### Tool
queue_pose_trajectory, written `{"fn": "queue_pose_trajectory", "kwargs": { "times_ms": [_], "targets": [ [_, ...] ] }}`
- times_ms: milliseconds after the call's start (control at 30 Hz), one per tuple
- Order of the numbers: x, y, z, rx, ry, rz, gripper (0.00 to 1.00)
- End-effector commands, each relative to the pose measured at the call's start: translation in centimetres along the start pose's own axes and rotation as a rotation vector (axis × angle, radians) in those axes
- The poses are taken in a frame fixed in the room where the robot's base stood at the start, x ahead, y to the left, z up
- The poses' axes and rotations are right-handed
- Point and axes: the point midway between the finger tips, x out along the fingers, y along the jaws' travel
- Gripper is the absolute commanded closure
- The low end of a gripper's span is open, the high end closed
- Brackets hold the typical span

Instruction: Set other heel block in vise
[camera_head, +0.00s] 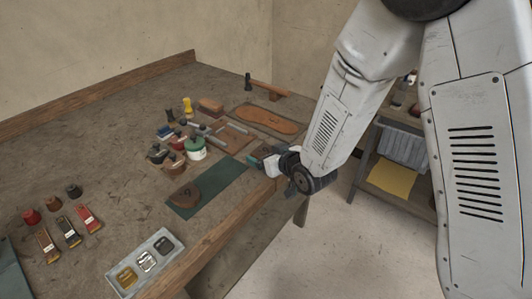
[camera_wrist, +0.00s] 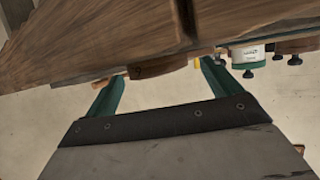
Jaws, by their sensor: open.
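A brown rounded block (camera_head: 185,196), which looks like a heel block, lies on the dark green mat (camera_head: 222,182) near the bench's front edge. My gripper (camera_head: 259,158) is over the bench edge beyond the mat's far end, apart from this block. In the wrist view my gripper (camera_wrist: 162,72) has its two green fingers spread, with nothing held. A brown round-edged piece (camera_wrist: 150,71) shows beyond the gap between the fingertips; I cannot tell whether it is the same block. I cannot make out a vise for certain; my arm hides part of the bench's right end.
A white and green jar (camera_head: 196,148) stands among small pots and tools behind the mat. A grey tray (camera_head: 146,262) sits at the near edge, with several brushes (camera_head: 68,231) to its left. A tan sole (camera_head: 265,119) lies farther back. The left bench surface is mostly clear.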

Motion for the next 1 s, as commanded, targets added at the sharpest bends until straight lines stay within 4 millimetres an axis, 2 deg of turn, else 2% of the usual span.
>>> {"fn": "queue_pose_trajectory", "kwargs": {
  "times_ms": [200,333,467,700,867,967,1000],
  "targets": [
    [-3.8,0.5,0.8,0.001,-0.001,0.002,0.10],
    [-5.6,0.5,0.8,0.000,0.000,0.001,0.10],
    [-6.4,0.5,0.9,0.000,0.000,0.000,0.10],
    [-6.7,0.8,0.7,0.000,-0.007,0.007,0.10],
    [-8.5,3.2,-0.9,0.004,-0.095,0.074,0.10],
    [-11.3,5.8,-2.3,0.024,-0.204,0.149,0.10],
    [-12.8,6.8,-2.8,0.037,-0.253,0.179,0.10]
  ]
}}
